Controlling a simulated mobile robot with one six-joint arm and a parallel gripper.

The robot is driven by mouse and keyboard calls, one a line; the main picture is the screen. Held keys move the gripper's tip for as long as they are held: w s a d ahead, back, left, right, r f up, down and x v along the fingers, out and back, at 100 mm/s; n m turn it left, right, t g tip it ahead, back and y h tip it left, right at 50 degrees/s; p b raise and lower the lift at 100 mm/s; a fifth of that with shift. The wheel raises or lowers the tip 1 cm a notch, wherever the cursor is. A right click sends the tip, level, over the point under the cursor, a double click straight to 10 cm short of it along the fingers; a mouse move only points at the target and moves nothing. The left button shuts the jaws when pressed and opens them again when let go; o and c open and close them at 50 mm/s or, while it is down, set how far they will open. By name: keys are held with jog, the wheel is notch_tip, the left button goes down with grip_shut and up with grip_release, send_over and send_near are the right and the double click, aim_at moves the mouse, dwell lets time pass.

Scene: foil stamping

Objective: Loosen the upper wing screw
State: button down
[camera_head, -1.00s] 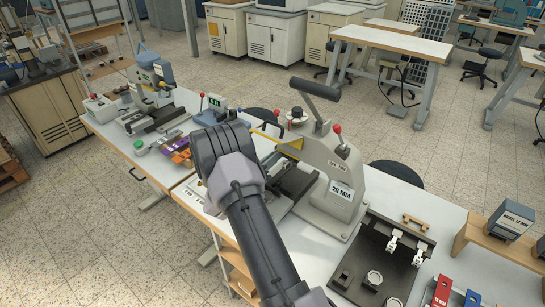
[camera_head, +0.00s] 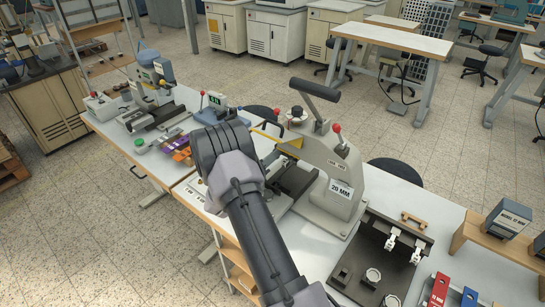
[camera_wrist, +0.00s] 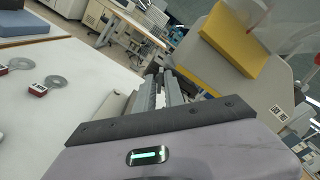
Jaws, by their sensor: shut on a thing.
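The grey stamping press (camera_head: 345,185) with a "20 MM" label stands on the white table right of my arm in the head view. In the wrist view, my gripper (camera_wrist: 161,77) reaches away from the camera with its fingers close together. It is shut on a small dark piece at the fingertips, which appears to be the upper wing screw (camera_wrist: 154,68). Most of that piece is hidden by the fingers, so its wings and angle cannot be told. In the head view, my wrist and forearm hide the fingers and the screw.
A yellow guard (camera_wrist: 235,40) on the press is close to the right of my fingers. The press's black lever (camera_head: 315,88) stands above. A dark fixture plate (camera_head: 385,250) lies to the right. Grey washers (camera_wrist: 55,82) lie on the white table at left.

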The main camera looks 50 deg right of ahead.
jog(key=c, duration=1.4)
grip_release()
